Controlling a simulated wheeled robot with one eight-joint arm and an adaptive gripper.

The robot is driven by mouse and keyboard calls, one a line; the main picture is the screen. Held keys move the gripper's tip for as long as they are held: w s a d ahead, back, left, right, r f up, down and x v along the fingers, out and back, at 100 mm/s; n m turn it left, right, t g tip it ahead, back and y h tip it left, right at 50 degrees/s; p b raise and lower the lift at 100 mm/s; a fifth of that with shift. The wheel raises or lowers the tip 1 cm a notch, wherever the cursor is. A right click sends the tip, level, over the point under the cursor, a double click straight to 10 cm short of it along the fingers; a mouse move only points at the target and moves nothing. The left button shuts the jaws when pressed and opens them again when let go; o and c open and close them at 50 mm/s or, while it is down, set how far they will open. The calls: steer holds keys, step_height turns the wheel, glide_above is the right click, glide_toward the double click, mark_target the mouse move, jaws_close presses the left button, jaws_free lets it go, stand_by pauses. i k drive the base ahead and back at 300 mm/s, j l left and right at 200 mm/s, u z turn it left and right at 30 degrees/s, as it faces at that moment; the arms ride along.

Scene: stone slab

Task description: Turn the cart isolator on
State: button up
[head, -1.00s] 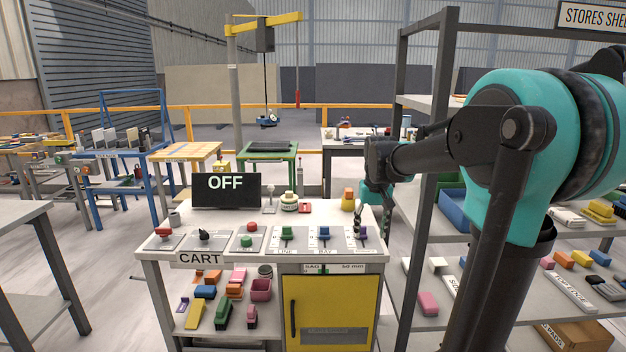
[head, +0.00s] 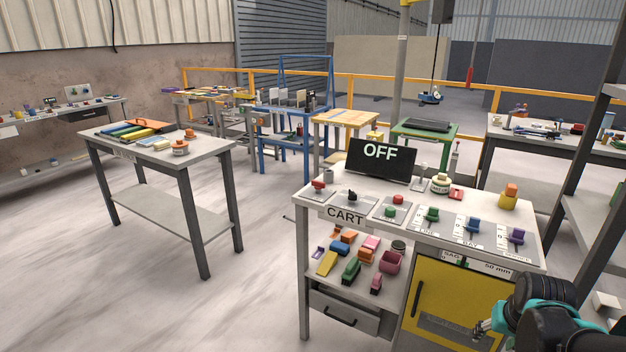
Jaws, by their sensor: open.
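The cart (head: 345,216) is a white-topped bench with a CART label on its front edge, right of centre. A black display (head: 381,163) at its back reads OFF. Along the top stand a red control (head: 318,186), a black rotary knob (head: 352,196) and a red-and-green button (head: 396,199) on grey plates. Which one is the isolator I cannot read. Right of them are green (head: 431,214), blue (head: 472,226) and purple (head: 516,237) levers. My gripper (head: 482,328) is at the lower right, in front of the yellow door, open and clear of the controls.
A grey table (head: 205,150) with coloured items stands left of the cart, with open floor between. The yellow cabinet door (head: 455,295) is shut. A shelf post (head: 590,130) rises at the right. Small coloured blocks lie on the cart's lower shelf.

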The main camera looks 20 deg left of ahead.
mark_target(318, 185)
steer(key=u, duration=1.1)
